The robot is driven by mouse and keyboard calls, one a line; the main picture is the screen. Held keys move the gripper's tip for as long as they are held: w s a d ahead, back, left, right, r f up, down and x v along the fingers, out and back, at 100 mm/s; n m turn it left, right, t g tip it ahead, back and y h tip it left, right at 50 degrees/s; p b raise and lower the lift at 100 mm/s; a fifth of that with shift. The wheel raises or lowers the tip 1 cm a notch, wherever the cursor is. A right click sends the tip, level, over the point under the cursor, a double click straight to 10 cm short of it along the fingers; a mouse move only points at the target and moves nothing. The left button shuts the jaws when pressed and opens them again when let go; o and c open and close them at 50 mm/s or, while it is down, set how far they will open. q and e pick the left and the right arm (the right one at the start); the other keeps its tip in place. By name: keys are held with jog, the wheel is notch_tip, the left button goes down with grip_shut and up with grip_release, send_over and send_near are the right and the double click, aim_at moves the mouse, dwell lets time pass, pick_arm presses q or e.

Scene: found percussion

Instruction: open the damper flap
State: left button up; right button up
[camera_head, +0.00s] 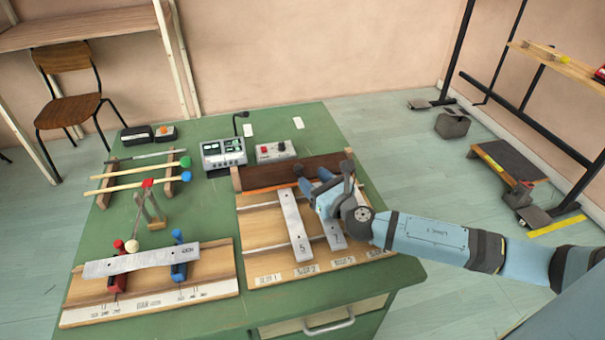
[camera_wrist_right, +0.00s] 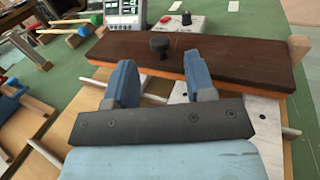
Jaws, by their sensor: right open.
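The damper flap (camera_head: 275,173) is a long dark brown board with an orange lower edge, at the back of the right-hand wooden board. The right wrist view shows the flap (camera_wrist_right: 240,60) across the picture, with a round black knob (camera_wrist_right: 159,44) near its middle. My right gripper (camera_head: 315,180) is over the right part of this board, near the flap, partly hiding it. In the right wrist view its blue fingers (camera_wrist_right: 160,75) are apart with nothing between them, on the near side of the knob, not around it. My left gripper is out of view.
Metal bars (camera_head: 297,228) marked with numbers lie on the right board (camera_head: 262,210). A grey meter box (camera_head: 223,154) and a red-knobbed box (camera_head: 275,151) stand behind the flap. Mallets and another bar stand (camera_head: 150,295) are at left. Green tabletop is clear between the boards.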

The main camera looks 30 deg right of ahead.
aim_at(301, 169)
jog(key=w, duration=0.5)
jog(key=shift+a+f, duration=0.1)
jog(key=shift+a, duration=0.3)
grip_shut()
